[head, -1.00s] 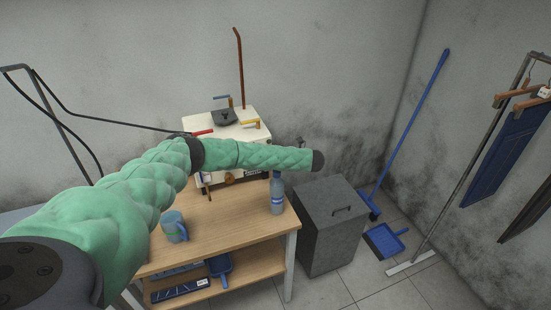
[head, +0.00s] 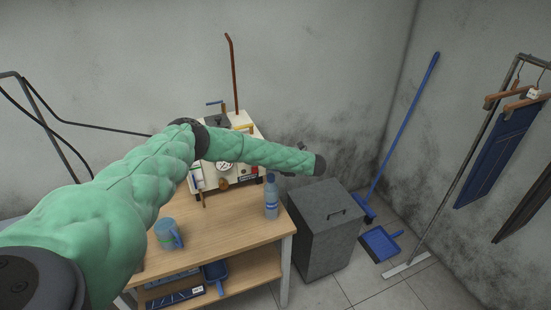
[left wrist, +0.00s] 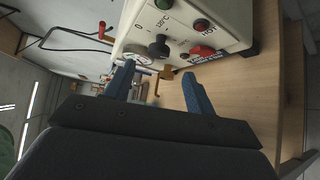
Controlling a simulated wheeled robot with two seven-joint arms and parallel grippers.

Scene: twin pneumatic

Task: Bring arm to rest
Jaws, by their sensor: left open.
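My left arm (head: 120,205), in a green quilted sleeve, comes in from the left in the head view. It bends in front of the white machine (head: 250,128), and its forearm reaches right to a dark end (head: 319,165) above the table's right side. I cannot make out the left gripper in the head view. In the left wrist view my left gripper (left wrist: 160,88) is open, its two blue fingers apart with nothing held between them. The machine's panel (left wrist: 180,38), with knobs and a gauge, is beyond the fingers. My right gripper is in neither view.
A wooden table (head: 225,230) carries the machine, a blue mug (head: 168,234) and a bottle (head: 271,197). A grey bin (head: 325,240) stands to its right. A blue broom (head: 404,130), dustpan (head: 380,243) and clothes rack (head: 465,160) are further right. Some floor is bare.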

